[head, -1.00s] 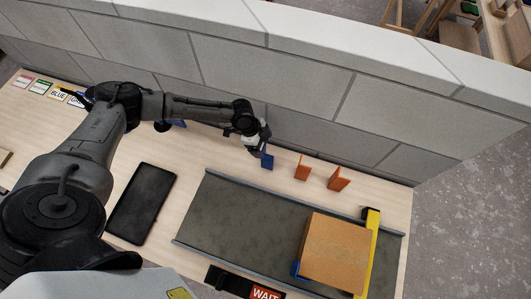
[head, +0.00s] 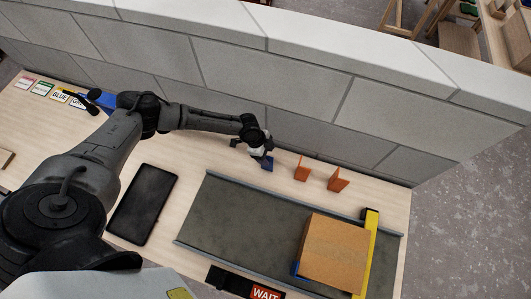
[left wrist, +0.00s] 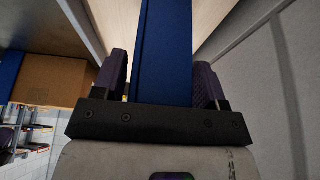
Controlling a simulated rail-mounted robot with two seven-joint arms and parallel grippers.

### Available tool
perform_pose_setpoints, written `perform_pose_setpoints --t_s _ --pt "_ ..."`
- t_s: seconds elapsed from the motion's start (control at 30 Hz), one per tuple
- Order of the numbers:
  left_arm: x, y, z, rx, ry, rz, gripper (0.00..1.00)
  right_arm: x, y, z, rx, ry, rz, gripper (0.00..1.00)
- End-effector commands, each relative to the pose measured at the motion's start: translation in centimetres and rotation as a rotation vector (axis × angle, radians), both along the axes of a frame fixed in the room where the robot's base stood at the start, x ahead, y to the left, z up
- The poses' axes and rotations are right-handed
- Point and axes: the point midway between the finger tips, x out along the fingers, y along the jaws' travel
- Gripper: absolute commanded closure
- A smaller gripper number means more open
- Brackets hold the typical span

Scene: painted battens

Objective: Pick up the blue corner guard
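A blue corner guard (head: 267,164) stands on the table near the grey wall, left of two orange corner guards (head: 302,171). My left gripper (head: 260,152) is lowered over it, with one finger on each side. In the left wrist view the blue guard (left wrist: 163,50) rises between the fingers of my left gripper (left wrist: 163,85). A thin gap shows at the left finger, and the right finger looks close to or against the guard. The gripper looks open around it. My right gripper is not in view.
A cardboard box (head: 335,252) sits on the grey conveyor (head: 235,212) against a yellow bar (head: 371,235), with a blue piece (head: 296,268) at its corner. A dark tablet (head: 142,205) lies left of the conveyor. Labelled cards lie far left. The wall stands close behind the guards.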

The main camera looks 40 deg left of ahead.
Motion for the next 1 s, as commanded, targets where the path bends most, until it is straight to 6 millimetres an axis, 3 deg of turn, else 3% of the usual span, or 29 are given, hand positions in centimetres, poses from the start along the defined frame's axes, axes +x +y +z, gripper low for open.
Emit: perform_pose_setpoints --t_s 0.37,0.77,1.0 --pt "0.0 0.0 0.0 0.0 0.0 0.0 0.71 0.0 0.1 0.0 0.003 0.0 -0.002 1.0" --pt "0.0 0.0 0.7 0.0 0.0 0.0 0.71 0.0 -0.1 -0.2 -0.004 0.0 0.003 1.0" --pt "0.1 0.1 4.2 0.0 -0.004 -0.001 0.71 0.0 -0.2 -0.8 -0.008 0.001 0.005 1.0"
